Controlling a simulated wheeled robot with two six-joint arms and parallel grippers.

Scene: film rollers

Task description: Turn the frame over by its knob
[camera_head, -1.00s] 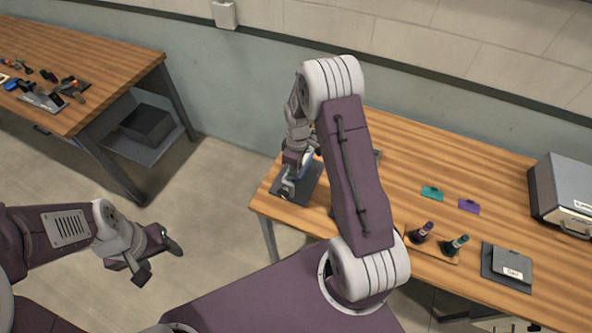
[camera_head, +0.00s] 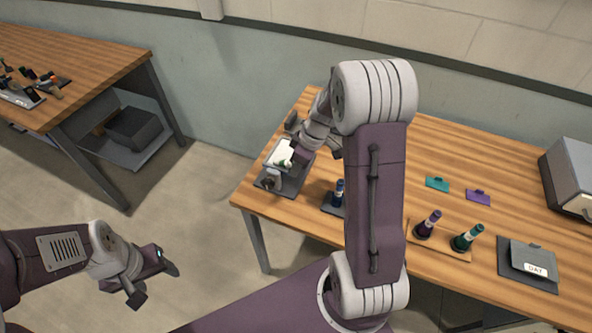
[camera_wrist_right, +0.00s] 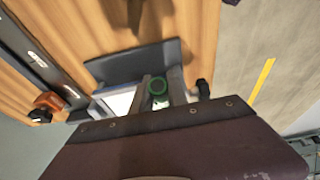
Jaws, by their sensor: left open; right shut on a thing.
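The frame (camera_head: 281,152) is a pale panel in a dark stand (camera_head: 292,186) at the left end of the wooden table. My right gripper (camera_head: 287,162) is over it, and its fingers are shut on a small round green-ended part that looks like the knob (camera_wrist_right: 157,87). In the right wrist view the pale panel (camera_wrist_right: 118,102) shows just left of the fingers, partly hidden by my gripper. My left gripper (camera_head: 152,276) is open and empty over the floor, away from the table.
Teal (camera_head: 437,184) and purple (camera_head: 478,197) tags, a dark labelled case (camera_head: 528,263) and a grey box (camera_head: 570,175) lie further right.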

